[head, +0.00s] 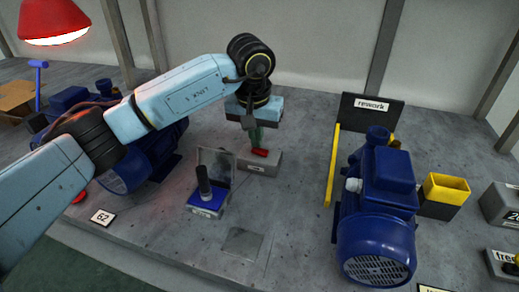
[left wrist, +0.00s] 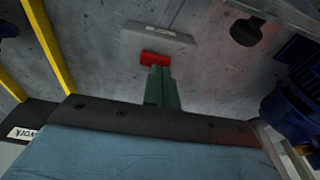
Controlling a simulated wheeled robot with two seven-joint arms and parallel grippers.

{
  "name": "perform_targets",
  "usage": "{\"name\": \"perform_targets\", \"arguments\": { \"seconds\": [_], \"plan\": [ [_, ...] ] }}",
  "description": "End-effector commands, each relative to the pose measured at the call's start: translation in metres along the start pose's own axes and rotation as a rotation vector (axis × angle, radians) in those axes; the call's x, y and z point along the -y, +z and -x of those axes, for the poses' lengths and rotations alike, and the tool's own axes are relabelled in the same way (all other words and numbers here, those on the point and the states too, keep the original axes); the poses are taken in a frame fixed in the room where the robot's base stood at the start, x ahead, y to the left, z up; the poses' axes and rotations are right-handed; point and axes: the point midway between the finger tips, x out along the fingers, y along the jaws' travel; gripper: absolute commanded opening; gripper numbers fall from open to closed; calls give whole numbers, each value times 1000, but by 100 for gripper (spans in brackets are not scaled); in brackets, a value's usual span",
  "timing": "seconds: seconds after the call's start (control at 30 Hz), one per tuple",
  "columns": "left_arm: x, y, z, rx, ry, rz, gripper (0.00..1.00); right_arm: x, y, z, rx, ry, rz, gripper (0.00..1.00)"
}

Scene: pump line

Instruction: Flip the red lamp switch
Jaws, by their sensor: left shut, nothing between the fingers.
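The red switch (head: 260,152) sits on a small grey box (head: 266,165) in the middle of the table. In the left wrist view the red switch (left wrist: 154,59) lies right at the tips of my gripper, on the grey box (left wrist: 172,40). My left gripper (head: 257,146) points down at the switch, its green fingers (left wrist: 160,72) shut together with nothing between them. The fingertips look to touch or nearly touch the switch; I cannot tell which. The red lamp (head: 55,22) hangs at the upper left, and its underside is bright. My right gripper is not in view.
A blue pump (head: 376,215) stands at the right, near a yellow bar (head: 332,170) and a rework sign (head: 372,108). A clear-lidded box with a black-handled stamp (head: 204,185) stands left of the switch. Another blue motor (head: 130,168) is partly behind my left arm.

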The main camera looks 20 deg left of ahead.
Motion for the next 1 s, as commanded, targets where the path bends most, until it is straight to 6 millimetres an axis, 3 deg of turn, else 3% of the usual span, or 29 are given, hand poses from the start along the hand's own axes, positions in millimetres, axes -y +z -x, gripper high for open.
{"name": "perform_targets", "arguments": {
  "seconds": [0.7,1.0],
  "plan": [
    [0,2,-11,2,-1,0,0,1,2,-6,0,0,0,36],
    [0,0,3,2,-1,0,0,0,-1,4,0,0,0,36]
  ]
}}
